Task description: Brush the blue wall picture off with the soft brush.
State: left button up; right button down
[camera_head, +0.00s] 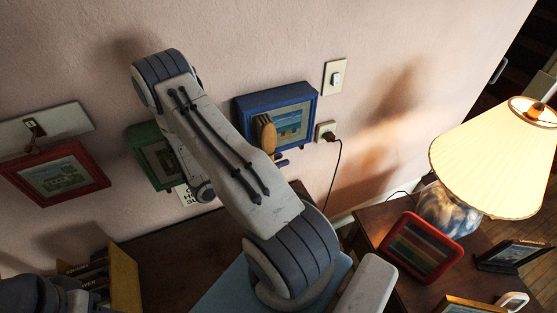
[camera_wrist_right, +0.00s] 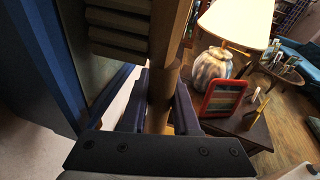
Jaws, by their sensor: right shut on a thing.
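The blue wall picture (camera_head: 292,114) hangs on the pink wall in the middle of the head view, left of a socket. Its blue frame edge (camera_wrist_right: 52,70) fills the left of the right wrist view. My right gripper (camera_head: 281,161), mostly hidden behind my arm, is shut on the soft brush. The brush head (camera_head: 264,133) shows in front of the picture's left part. In the wrist view the brush (camera_wrist_right: 118,28) stands close beside the picture, its handle between the fingers; contact is unclear. My left gripper is not in view; part of my left arm shows at lower left.
A green-framed picture (camera_head: 150,158) and a red-framed one (camera_head: 56,174) hang to the left. A light switch (camera_head: 336,78) and a socket with a cord (camera_head: 326,132) are right of the blue picture. A lamp (camera_head: 497,150) and a red frame (camera_head: 420,247) stand on the right table.

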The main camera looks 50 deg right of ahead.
jog(key=s+a, duration=0.3)
jog(key=s, duration=0.2)
jog(key=shift+s, duration=0.15)
dwell(0.3)
jog(key=s, duration=0.1)
jog(key=s+a, duration=0.1)
jog(key=shift+s+a+b, duration=0.2)
jog(key=shift+s+b, duration=0.15)
